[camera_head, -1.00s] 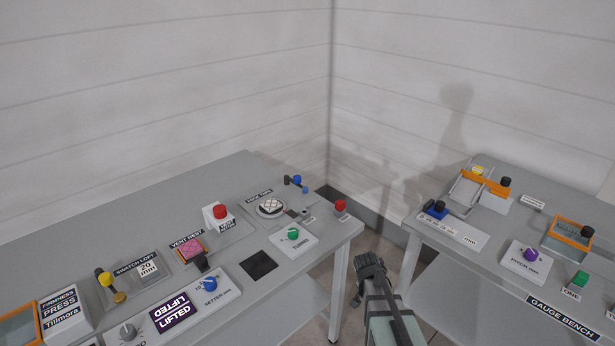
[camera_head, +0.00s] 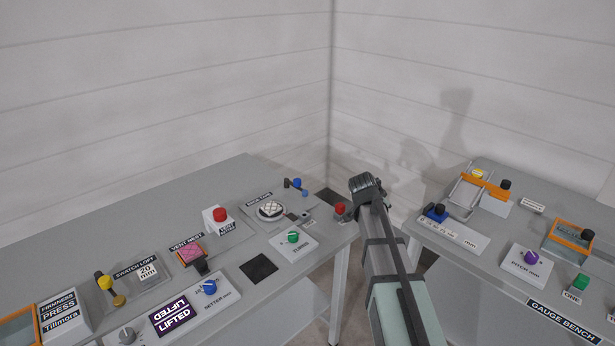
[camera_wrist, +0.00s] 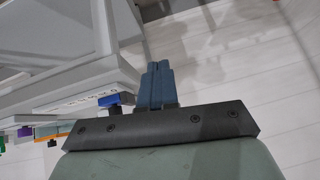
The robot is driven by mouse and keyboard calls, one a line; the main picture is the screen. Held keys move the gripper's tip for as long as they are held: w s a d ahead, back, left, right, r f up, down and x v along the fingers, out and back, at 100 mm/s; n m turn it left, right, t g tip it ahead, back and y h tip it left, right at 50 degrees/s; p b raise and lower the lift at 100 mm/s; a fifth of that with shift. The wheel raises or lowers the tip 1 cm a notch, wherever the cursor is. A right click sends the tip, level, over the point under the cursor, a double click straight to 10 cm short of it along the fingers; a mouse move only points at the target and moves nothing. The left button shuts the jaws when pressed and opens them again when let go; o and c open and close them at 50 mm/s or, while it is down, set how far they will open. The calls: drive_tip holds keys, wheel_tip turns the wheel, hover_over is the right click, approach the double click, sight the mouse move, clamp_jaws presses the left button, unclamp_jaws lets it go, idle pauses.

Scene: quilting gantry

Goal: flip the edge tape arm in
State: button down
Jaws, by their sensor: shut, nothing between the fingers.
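The edge tape arm does not show there.
A red knob (camera_head: 340,209) stands at the left bench corner, close to my arm. A green dial (camera_head: 293,237) and red button (camera_head: 220,214) are near the station. The gauge bench (camera_head: 480,255) stands right, its blue slider also in the wrist view (camera_wrist: 109,100).

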sight(296, 185)
drive_tip(key=w+a+r+n+g+y, duration=0.3)
drive_tip(key=w+a+n+y, duration=0.3)
drive_tip(key=w+n, duration=0.4)
drive_tip(key=w+a+r+n+g+y, duration=0.3)
drive_tip(key=w+a+n+y, duration=0.3)
drive_tip(key=w, duration=0.9)
drive_tip(key=a+n+g, duration=0.1)
drive_tip(key=a+n, duration=0.1)
drive_tip(key=n, duration=0.2)
drive_tip(key=shift+a+r, duration=0.35)
drive_tip(key=shift+a, duration=0.05)
drive_tip(key=shift+w, duration=0.1)
drive_tip(key=shift+s+a+f, duration=0.6)
drive_tip(key=shift+a+f, duration=0.75)
drive_tip(key=shift+a, duration=0.1)
drive_tip(key=shift+s+a+f, duration=0.6)
drive_tip(key=shift+a+f, duration=0.7)
drive_tip(key=shift+a, duration=0.2)
drive_tip(key=shift+s+a+f, duration=0.6)
drive_tip(key=shift+a+f, duration=0.75)
drive_tip(key=shift+a, duration=0.1)
